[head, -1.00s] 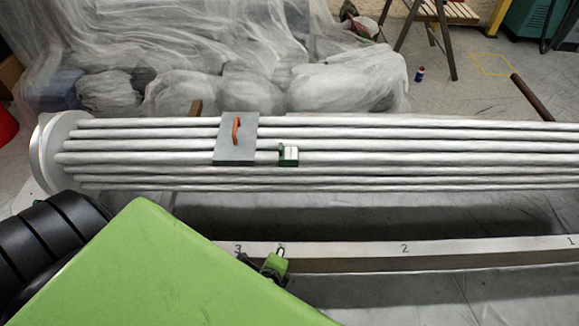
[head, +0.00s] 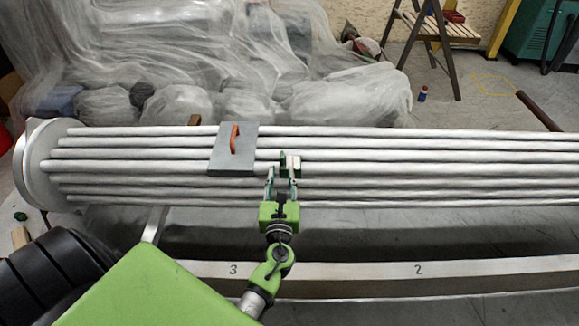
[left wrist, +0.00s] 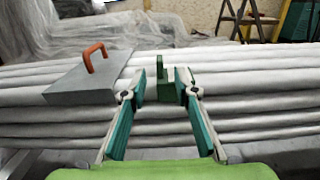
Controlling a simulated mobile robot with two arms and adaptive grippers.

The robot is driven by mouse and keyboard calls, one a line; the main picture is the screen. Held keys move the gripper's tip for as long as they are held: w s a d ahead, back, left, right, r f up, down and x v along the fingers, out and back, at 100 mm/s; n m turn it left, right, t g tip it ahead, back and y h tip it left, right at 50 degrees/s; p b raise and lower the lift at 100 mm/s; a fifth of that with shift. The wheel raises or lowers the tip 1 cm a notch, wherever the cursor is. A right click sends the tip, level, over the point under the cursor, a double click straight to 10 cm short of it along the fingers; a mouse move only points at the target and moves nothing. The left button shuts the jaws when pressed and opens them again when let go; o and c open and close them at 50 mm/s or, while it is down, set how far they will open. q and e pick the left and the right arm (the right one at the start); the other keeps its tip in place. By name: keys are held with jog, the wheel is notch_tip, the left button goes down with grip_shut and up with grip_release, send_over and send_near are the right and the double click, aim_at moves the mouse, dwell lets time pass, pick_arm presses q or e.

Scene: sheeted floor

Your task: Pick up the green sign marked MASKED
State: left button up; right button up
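In the left wrist view the green sign (left wrist: 172,88) shows just beyond and between the fingertips. My left gripper (head: 283,177) is open, its two fingers pointing away toward the sign. In the left wrist view the left gripper (left wrist: 166,82) has its fingers spread apart with a gap between the tips. I cannot tell whether either finger touches the sign. No text can be read on it. My right gripper is not in view.
A grey plate with an orange handle (head: 234,140) lies on the pipes (head: 430,160) left of the sign. A numbered beam (head: 350,270) runs in front. Sheeted heaps (head: 240,105) and a wooden stool (head: 445,30) stand behind.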

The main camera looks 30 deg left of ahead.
aim_at(282, 160)
pick_arm(q)
jog(key=x, duration=0.3)
jog(key=shift+w+a, duration=0.1)
jog(key=shift+w, duration=0.05)
jog(key=x, duration=0.2)
jog(key=shift+w+a+b, duration=0.15)
jog(key=shift+w+b, duration=0.15)
jog(key=shift+b, duration=0.05)
jog(key=shift+w+a, duration=0.25)
jog(key=shift+w, duration=0.15)
jog(key=shift+w+a, duration=0.2)
jog(key=shift+w, duration=0.1)
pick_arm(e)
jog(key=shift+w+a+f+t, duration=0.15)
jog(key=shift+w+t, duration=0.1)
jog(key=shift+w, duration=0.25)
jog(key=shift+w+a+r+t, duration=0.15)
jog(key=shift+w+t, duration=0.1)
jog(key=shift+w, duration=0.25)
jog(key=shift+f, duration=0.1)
pick_arm(q)
grip_shut()
